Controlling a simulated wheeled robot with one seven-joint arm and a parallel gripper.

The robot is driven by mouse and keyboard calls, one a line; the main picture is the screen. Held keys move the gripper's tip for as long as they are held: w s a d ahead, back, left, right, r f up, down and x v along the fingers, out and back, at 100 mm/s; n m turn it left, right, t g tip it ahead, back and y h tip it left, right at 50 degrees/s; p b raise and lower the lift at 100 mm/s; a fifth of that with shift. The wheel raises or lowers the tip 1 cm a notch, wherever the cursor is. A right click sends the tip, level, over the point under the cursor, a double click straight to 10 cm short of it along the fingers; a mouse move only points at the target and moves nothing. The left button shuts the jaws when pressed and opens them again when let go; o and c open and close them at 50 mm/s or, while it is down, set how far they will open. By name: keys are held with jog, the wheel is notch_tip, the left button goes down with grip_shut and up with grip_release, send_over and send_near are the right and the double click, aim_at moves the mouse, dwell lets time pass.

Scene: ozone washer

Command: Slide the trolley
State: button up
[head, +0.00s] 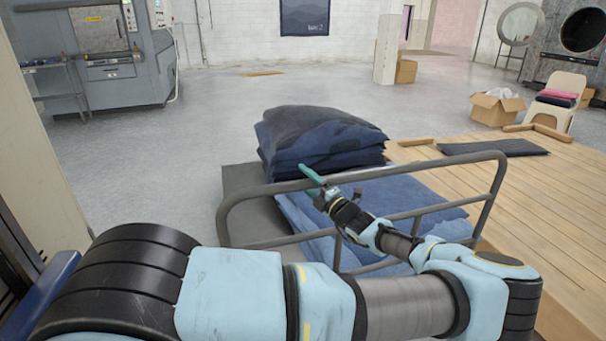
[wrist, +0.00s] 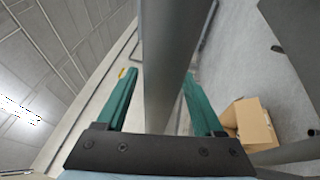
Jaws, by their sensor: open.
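The trolley (head: 240,188) stands in front of me, a flat grey platform with a tubular grey handle frame (head: 470,157) on the near side. A stack of folded dark denim (head: 318,142) lies at its far end, and lighter blue denim (head: 425,193) lies nearer, partly hidden behind the frame and my arm. My gripper (head: 318,184) is at the top rail of the handle. In the wrist view its green fingers (wrist: 160,80) are open, one on each side of the grey rail (wrist: 168,50). I cannot tell whether either finger touches it.
A wooden slatted platform (head: 535,205) lies to the right, with a dark folded cloth (head: 493,148) on it. A cardboard box (head: 497,108) and a chair (head: 562,98) stand beyond. A grey machine (head: 110,70) stands at the back left. Open floor (head: 210,115) extends left and beyond the trolley.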

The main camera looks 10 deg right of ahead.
jog(key=shift+w+a+r, duration=0.1)
jog(key=shift+w+a, duration=0.2)
jog(key=shift+w, duration=0.2)
grip_shut()
dwell(1.2)
